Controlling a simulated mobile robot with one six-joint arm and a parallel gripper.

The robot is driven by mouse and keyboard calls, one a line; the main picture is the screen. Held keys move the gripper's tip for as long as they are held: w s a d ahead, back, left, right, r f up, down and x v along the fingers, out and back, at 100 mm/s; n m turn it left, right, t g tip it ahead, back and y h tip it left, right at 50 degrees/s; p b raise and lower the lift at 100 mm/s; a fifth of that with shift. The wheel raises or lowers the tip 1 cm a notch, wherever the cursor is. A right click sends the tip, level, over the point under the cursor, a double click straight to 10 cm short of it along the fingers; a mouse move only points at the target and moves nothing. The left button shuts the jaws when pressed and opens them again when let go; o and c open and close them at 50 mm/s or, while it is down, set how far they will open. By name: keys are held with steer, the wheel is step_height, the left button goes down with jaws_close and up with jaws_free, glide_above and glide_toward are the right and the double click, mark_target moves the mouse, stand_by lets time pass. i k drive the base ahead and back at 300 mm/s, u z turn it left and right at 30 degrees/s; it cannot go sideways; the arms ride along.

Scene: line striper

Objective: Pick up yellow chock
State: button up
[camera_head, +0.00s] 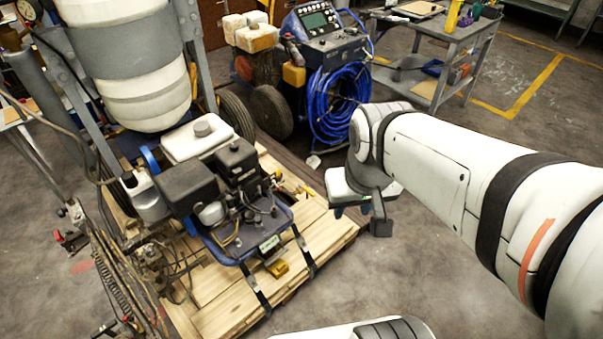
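A small yellow chock (278,268) lies on the wooden pallet (232,309), near its front edge. It sits just below the front of the blue engine tray and between two dark straps. My gripper (366,212) hangs at the end of my white arm, right of the pallet and above the floor. It is to the upper right of the chock and clearly apart from it. The fingers are small and partly hidden by the wrist, so I cannot tell their opening.
The line striper's engine (240,165) and blue tray (255,245) stand close over the chock. Dark straps (256,290) run beside it. A machine with a coiled blue hose (340,100) stands behind, and a grey workbench (445,35) stands at the back right. Floor right of the pallet is clear.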

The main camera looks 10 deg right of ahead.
mark_target(280, 268)
steer(key=z, duration=0.1)
steer(key=k, duration=1.35)
steer(key=u, duration=0.55)
